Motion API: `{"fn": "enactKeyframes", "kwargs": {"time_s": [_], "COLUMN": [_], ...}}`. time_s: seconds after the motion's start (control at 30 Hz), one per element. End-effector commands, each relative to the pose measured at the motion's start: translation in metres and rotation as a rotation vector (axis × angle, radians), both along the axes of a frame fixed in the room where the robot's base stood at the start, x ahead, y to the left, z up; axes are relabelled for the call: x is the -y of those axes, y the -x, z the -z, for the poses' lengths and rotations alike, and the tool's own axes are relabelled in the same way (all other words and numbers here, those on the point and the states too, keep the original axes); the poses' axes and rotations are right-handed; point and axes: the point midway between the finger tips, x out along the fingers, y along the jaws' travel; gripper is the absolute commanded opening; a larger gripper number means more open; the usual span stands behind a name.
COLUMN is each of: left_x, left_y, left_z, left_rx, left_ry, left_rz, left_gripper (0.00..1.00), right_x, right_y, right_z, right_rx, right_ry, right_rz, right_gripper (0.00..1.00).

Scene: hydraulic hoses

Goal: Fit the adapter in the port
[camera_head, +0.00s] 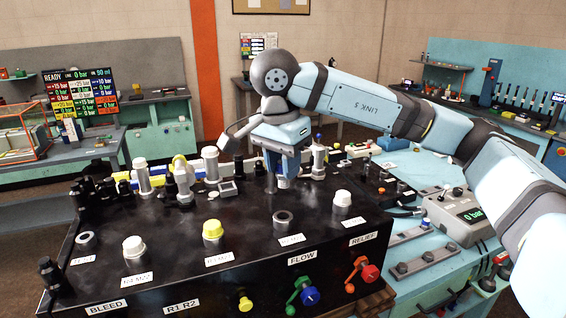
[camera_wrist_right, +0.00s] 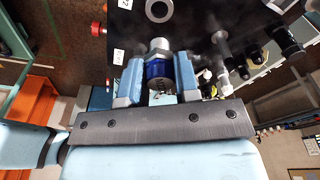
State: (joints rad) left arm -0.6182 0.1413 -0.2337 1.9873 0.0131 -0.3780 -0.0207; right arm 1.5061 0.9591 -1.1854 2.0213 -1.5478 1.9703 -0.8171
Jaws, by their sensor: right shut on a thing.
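My right gripper (camera_head: 284,166) hangs over the black manifold block (camera_head: 170,235), pointing down. In the right wrist view, my right gripper (camera_wrist_right: 158,78) is shut on a short adapter (camera_wrist_right: 158,66) with a silver threaded end and a blue body. The fingers hide much of the adapter in the head view. An open ring-shaped port (camera_head: 283,218) lies on the block's top, nearer the front than the gripper. An open port (camera_wrist_right: 159,9) also shows in the wrist view, apart from the adapter's silver end. Another open port (camera_head: 86,240) is at the left. My left gripper is out of view.
White caps (camera_head: 134,247) (camera_head: 342,200) and a yellow cap (camera_head: 212,230) stand on the block's top. Upright fittings (camera_head: 183,180) crowd its back left. Coloured valve knobs (camera_head: 370,273) project from the front. A grey gauge box (camera_head: 462,212) stands to the right.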

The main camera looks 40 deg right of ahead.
Motion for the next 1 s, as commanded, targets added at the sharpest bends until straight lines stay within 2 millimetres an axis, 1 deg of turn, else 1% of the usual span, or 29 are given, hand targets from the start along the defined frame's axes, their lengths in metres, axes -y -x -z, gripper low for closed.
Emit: {"fn": "enactKeyframes", "kwargs": {"time_s": [0.17,0.37,0.7,0.83,1.0], "left_x": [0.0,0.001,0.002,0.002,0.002], "left_y": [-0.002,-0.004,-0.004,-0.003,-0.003], "left_z": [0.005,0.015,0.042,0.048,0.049], "left_rx": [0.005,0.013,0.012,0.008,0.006], "left_ry": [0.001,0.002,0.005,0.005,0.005], "left_rz": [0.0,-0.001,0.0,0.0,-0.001], "left_gripper": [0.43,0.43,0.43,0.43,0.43], "right_x": [-0.002,-0.002,-0.002,-0.002,-0.002], "right_y": [0.001,0.001,0.001,0.001,0.0], "right_z": [0.003,0.02,0.052,0.058,0.058], "right_rx": [0.002,0.0,0.001,0.001,0.001], "right_ry": [0.002,0.001,0.002,0.002,0.002], "right_rz": [0.0,0.0,-0.001,-0.001,-0.001], "right_gripper": [0.03,0.03,0.03,0.03,0.03]}}
